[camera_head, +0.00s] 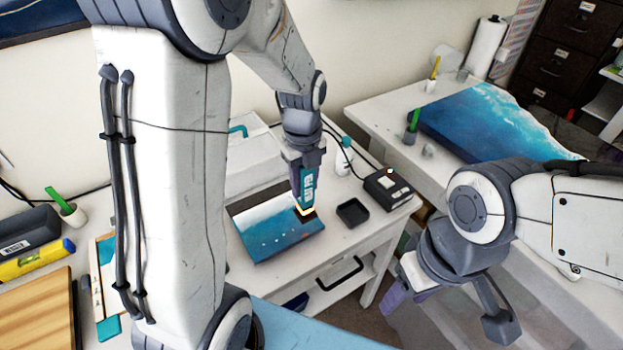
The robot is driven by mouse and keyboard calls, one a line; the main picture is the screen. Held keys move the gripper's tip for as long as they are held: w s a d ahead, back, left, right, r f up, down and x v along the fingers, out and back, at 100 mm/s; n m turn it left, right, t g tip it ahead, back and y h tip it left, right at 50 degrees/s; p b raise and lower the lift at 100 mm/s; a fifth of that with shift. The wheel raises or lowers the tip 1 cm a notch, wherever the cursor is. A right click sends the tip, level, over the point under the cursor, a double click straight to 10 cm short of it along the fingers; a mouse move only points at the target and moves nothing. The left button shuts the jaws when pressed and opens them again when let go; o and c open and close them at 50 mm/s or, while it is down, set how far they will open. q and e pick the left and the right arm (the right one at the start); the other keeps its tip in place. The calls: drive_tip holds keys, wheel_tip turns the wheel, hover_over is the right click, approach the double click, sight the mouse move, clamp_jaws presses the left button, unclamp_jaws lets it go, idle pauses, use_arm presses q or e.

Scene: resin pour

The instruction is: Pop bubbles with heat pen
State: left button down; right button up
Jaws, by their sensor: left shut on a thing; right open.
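A small resin panel (268,240), painted dark, white and blue with small pale specks on the blue part, lies on the white table. My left gripper (304,190) points down over its right side. It is shut on the teal heat pen (308,183), held nearly upright. The pen's tip glows yellow-orange close above the panel's right edge; I cannot tell if it touches. My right gripper (447,312) is open and empty at the lower right, away from the panel, in front of the table.
A small black tray (352,212) and a dark box with a lit spot (388,188) stand right of the panel. A white bottle (344,160) is behind. A large blue wave panel (480,120) lies on another table. My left arm hides much of the left side.

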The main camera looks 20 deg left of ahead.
use_arm(q)
drive_tip(key=shift+s+a, duration=4.35)
drive_tip(key=shift+s, duration=1.15)
wheel_tip(320, 180, up, 8)
drive_tip(key=p, duration=0.8)
